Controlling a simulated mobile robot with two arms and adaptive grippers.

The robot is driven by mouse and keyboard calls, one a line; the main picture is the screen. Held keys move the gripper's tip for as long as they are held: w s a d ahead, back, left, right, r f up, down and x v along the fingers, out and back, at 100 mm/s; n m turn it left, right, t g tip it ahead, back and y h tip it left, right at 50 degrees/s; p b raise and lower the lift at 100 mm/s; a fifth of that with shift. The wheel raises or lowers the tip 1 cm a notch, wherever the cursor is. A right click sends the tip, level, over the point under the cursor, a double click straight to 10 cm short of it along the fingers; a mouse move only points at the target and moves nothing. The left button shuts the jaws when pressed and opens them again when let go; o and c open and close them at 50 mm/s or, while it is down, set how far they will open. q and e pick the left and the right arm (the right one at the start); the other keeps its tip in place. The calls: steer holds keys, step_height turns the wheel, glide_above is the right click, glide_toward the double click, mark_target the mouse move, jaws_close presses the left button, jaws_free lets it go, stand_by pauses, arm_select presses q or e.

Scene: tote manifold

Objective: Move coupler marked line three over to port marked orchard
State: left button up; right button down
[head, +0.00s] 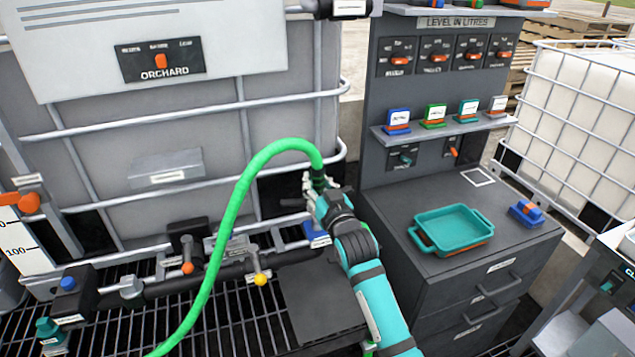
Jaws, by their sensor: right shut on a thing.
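My right gripper (317,187) is shut on the upper end of a green hose (238,205), in front of the tote's lower right corner. The coupler at that hose end is mostly hidden by the fingers, and no line number on it can be read. The hose arches up to the left and runs down to the bottom edge. The word ORCHARD stands on a dark switch panel (161,61) with an orange switch, on the tote's white board. I cannot tell which port bears that name. My left gripper is out of view.
A dark manifold pipe (215,268) with orange and yellow valve handles runs along the grating. A blue fitting (316,236) sits just below my right gripper. A grey cabinet (440,270) at right bears a teal tray (452,228) and a blue-orange block (526,212).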

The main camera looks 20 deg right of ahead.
steer(key=shift+f+b, duration=1.7)
steer(key=shift+f, duration=1.4)
steer(key=c, duration=1)
jaws_free()
steer(key=shift+f, duration=0.1)
steer(key=shift+s, duration=0.1)
steer(key=s, duration=1.2)
steer(key=shift+d, duration=0.15)
steer(key=shift+w, duration=0.1)
